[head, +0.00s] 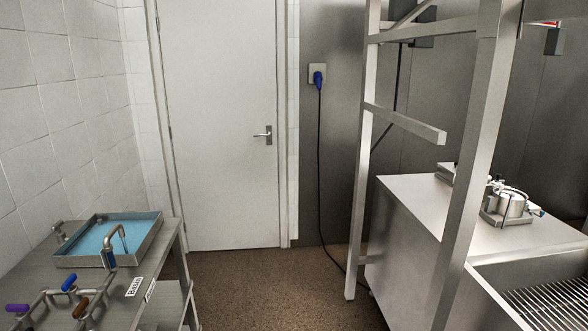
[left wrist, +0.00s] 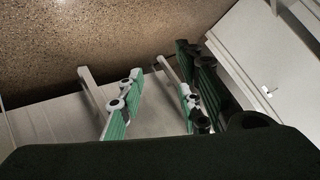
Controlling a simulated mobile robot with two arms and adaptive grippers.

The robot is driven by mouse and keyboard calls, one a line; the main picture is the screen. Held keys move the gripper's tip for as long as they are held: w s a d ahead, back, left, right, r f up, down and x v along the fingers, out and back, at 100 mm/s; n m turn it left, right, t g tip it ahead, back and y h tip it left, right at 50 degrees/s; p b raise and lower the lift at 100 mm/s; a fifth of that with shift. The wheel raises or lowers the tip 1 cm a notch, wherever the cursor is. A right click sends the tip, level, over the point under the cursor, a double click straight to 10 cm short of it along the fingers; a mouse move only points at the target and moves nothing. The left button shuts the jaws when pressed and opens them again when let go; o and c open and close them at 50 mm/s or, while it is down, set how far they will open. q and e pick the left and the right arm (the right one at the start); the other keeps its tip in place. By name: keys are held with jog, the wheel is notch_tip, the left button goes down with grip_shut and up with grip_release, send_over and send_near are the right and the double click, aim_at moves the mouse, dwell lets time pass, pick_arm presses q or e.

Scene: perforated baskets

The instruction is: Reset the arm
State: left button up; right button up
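In the left wrist view my left gripper (left wrist: 160,88) shows two green-and-grey jointed fingers with a clear gap between them. It is open, and I see nothing held in the gap. Brown speckled floor and a pale metal surface lie behind the fingers. A dark part of my own arm fills the bottom of that view. Neither gripper nor arm shows in the head view. My right gripper is in neither picture.
A metal table with a blue-filled basin (head: 72,255) and coloured taps (head: 70,283) is at left. A steel counter (head: 450,215) with a metal device (head: 510,203) and an upright frame (head: 475,150) stand at right. A closed door (head: 220,120) is ahead; floor (head: 265,290) between is clear.

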pick_arm(q)
jog(key=s+f+n+g+y, duration=0.1)
jog(key=s+f, duration=0.4)
jog(key=s, duration=0.8)
jog(key=s+d+f+n+g+y, duration=0.1)
jog(key=s+f+n+g, duration=0.3)
jog(key=s, duration=1)
jog(key=s+d+f+n+g+y, duration=0.1)
jog(key=s+f+g, duration=0.3)
jog(key=s, duration=0.9)
notch_tip(320, 180, down, 3)
jog(key=shift+s+f+n, duration=0.15)
jog(key=shift+n, duration=0.75)
jog(key=shift+d, duration=0.1)
